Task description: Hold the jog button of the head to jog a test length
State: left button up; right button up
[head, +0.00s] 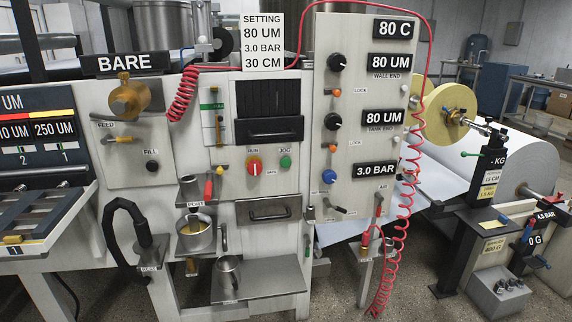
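The green jog button (286,162) is on the white front panel of the coating head (270,185), under a small JOG label. Nothing covers the button. I cannot tell from this view whether it is pressed. Neither of my grippers is in view.
A dark slotted guard (269,103) is above the button, and a drawer handle (268,212) is below it. A red coiled hose (392,265) hangs at the right. Metal cups (196,236) stand on low shelves. A white paper roll (500,160) is at the right.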

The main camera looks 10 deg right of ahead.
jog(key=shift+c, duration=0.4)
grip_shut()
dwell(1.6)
